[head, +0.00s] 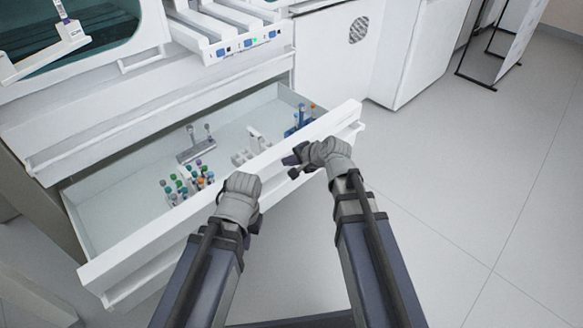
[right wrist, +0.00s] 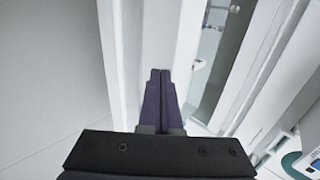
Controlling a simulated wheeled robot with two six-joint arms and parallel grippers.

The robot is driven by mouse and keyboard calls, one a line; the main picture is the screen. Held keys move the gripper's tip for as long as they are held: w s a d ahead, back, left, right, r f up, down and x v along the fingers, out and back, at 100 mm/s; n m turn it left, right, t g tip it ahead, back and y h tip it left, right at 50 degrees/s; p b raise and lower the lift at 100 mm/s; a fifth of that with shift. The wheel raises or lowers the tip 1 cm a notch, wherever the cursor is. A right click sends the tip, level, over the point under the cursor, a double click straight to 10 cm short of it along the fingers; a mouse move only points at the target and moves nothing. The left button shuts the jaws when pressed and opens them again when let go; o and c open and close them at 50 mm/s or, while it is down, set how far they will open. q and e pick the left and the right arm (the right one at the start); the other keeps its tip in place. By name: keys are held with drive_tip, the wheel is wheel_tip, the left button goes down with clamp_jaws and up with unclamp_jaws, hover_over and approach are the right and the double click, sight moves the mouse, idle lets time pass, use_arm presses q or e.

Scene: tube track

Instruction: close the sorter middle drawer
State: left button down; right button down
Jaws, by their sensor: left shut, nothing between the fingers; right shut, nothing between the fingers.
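The sorter middle drawer (head: 125,262) is a wide white drawer pulled well out of the white machine. Its interior shows, with racks of tubes inside. My left gripper (head: 250,222) is at the outer side of the drawer front, near its middle; its fingertips are largely hidden by the wrist. My right gripper (head: 293,165) is shut and empty at the drawer front, right of the middle. In the right wrist view the shut fingers (right wrist: 160,75) point at the white drawer front (right wrist: 155,35). I cannot tell whether either gripper touches it.
Inside the drawer are a rack of coloured-cap tubes (head: 188,184), a grey rack (head: 196,150), a white rack (head: 251,146) and blue tubes (head: 300,118). Above is a closed white panel (head: 150,107) and a tray unit (head: 228,32). Clear floor (head: 470,200) lies to the right.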

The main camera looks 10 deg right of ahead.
drive_tip(key=shift+w+a, duration=0.25)
drive_tip(key=shift+w, duration=0.15)
drive_tip(key=w+a, duration=1)
drive_tip(key=w, duration=0.4)
drive_tip(key=w+a, duration=1)
drive_tip(key=w, duration=0.4)
drive_tip(key=shift+a, duration=0.2)
